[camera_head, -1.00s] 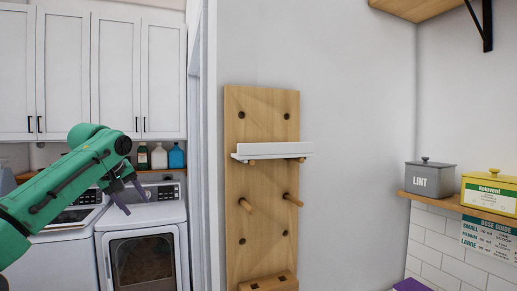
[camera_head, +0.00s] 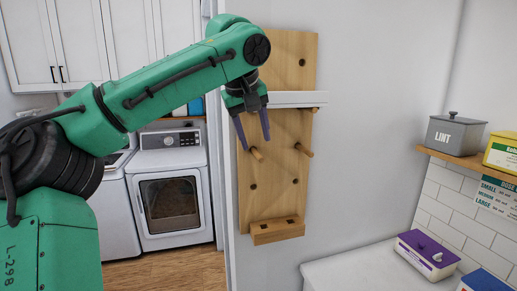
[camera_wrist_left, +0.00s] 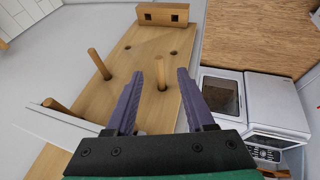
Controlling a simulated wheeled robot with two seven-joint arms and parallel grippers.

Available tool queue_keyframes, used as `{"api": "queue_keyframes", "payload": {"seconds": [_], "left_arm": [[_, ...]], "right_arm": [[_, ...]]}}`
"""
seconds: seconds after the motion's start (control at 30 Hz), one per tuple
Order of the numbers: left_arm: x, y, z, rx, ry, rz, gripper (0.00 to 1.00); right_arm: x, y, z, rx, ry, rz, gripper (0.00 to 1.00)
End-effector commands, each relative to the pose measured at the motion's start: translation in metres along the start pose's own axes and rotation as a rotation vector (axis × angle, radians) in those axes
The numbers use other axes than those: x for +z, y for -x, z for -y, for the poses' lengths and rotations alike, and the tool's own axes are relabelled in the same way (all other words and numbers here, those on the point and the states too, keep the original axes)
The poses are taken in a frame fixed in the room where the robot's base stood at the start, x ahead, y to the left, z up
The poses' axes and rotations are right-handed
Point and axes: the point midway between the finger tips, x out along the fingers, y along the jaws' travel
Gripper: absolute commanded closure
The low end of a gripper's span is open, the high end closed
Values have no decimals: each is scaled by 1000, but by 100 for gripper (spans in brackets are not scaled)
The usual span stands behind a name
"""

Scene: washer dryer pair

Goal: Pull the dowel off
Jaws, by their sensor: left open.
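A wooden pegboard (camera_head: 285,195) stands against the white wall, with round holes and dowels sticking out. One dowel (camera_head: 257,154) on the left of the lower pair shows just below my left gripper (camera_head: 254,143). My left gripper is open, its two purple fingers pointing toward the board. In the left wrist view this dowel (camera_wrist_left: 161,75) appears between the open fingertips (camera_wrist_left: 159,74); I cannot tell whether they touch it. A second dowel (camera_head: 304,150) is on the right, and it also shows in the wrist view (camera_wrist_left: 98,64). My right gripper is not in view.
A white ledge (camera_head: 298,99) rests across the board above the dowels, partly hidden by my gripper. A wooden holder (camera_head: 277,231) with two square holes is at the board's bottom. Washer and dryer (camera_head: 172,190) stand left. A purple-lidded box (camera_head: 427,254) sits on the counter (camera_head: 340,268) at right.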

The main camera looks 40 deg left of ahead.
Motion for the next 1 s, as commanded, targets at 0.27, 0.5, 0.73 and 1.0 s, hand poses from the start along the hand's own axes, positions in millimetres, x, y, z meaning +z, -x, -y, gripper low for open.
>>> {"api": "queue_keyframes", "payload": {"seconds": [0.27,0.5,0.73,1.0], "left_arm": [[-1,-51,0,-1,0,1,46],[-1,-57,0,0,0,-1,46],[-1,-57,0,0,0,-1,100],[-1,-57,0,0,0,-1,100]], "right_arm": [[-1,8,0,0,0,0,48],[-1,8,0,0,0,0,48],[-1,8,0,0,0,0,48],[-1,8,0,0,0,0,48]]}}
